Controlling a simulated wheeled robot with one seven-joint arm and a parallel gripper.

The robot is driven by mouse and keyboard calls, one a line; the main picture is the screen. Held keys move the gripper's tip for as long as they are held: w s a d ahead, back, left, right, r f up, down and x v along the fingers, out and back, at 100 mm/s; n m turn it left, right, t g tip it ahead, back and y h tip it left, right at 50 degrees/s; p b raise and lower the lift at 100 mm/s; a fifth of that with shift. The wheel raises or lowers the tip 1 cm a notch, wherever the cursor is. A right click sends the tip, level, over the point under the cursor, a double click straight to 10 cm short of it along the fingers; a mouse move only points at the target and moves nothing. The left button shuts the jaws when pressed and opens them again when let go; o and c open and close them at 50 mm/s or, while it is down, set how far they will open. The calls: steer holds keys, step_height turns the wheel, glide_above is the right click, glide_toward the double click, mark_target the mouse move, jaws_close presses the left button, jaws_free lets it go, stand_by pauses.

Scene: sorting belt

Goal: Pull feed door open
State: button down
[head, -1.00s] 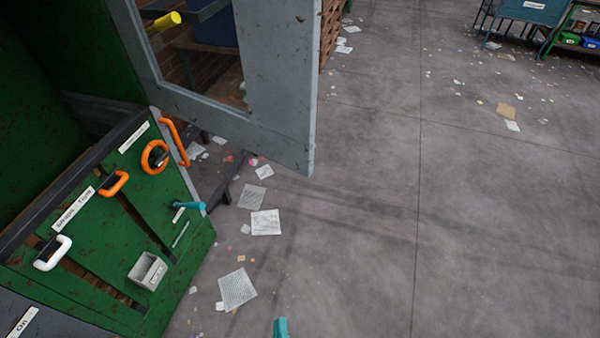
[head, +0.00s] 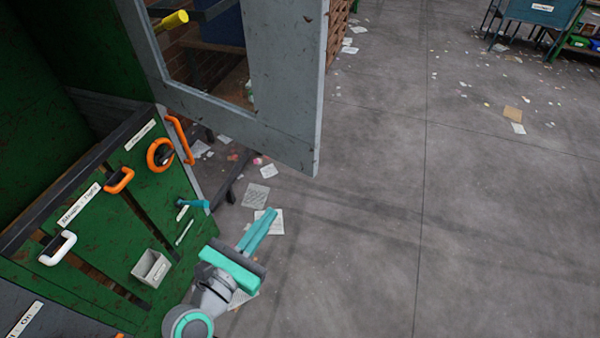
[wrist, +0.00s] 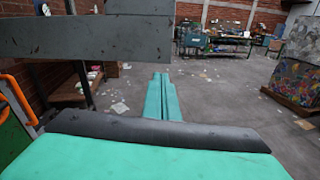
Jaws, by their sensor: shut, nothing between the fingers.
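A grey framed door (head: 285,130) with a window opening stands out from the green machine (head: 95,215) at the upper left; I take it to be the feed door. Its lower edge also crosses the top left of the wrist view (wrist: 90,40). A yellow handle (head: 171,21) shows at its upper left. My gripper (head: 268,214) is shut and empty, its teal fingers together, over the floor in front of and below the door's lower corner. It touches nothing that I can see. In the wrist view the shut fingers (wrist: 160,80) point ahead past the door's edge.
The green machine's front carries orange handles (head: 180,140), a white handle (head: 57,248), a teal lever (head: 193,204) and a small grey box (head: 151,268). Papers (head: 256,196) litter the floor. The floor to the right (head: 480,230) is clear. Tables stand far back.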

step_height(320, 180, up, 2)
steer(key=h, duration=0.1)
glide_toward(308, 164)
steer(key=x, duration=0.6)
steer(key=shift+w, duration=0.2)
